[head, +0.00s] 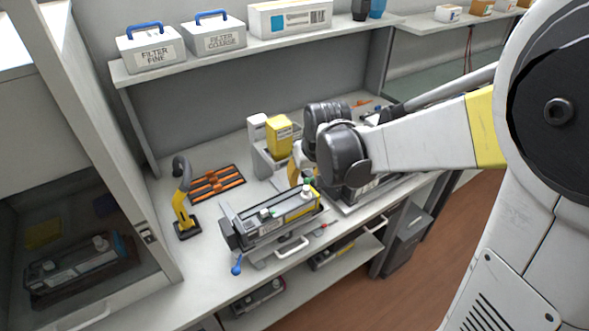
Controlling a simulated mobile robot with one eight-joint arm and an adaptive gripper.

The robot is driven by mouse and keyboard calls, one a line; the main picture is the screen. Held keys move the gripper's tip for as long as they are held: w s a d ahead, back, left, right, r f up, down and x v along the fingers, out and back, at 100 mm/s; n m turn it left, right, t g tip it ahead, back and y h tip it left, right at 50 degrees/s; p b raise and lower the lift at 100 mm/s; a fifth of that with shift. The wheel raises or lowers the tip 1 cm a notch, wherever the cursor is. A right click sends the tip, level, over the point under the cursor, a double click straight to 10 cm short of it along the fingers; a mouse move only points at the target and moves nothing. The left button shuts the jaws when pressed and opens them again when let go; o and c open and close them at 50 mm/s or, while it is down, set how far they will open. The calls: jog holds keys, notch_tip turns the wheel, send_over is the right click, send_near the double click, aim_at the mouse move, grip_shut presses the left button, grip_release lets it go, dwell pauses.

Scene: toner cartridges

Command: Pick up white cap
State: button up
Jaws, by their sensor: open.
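A toner cartridge (272,220) with a yellow stripe lies in a grey holder on the worktop, left of my arm. I cannot tell for certain which is the white cap. My gripper (307,182) is small and partly hidden behind my dark wrist joint. It is just above the right end of the cartridge, open. I cannot see whether it touches the piece there.
A yellow-handled tool (183,212) and an orange-and-black tray (217,184) are at left. A yellow box (279,136) stands in a grey holder behind the cartridge. A shelf (150,77) with filter boxes runs above. A glass-fronted cabinet (75,243) bounds the left side.

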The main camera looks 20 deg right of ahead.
aim_at(307, 188)
jog(key=f, duration=0.1)
jog(key=f+b, duration=0.1)
jog(key=f, duration=0.1)
jog(key=f+b, duration=0.1)
jog(key=f, duration=0.1)
jog(key=shift+w+d, duration=0.25)
jog(key=shift+d, duration=0.05)
jog(key=shift+w+f, duration=0.2)
jog(key=shift+f, duration=0.1)
jog(key=shift+s+r, duration=0.1)
jog(key=c, duration=0.9)
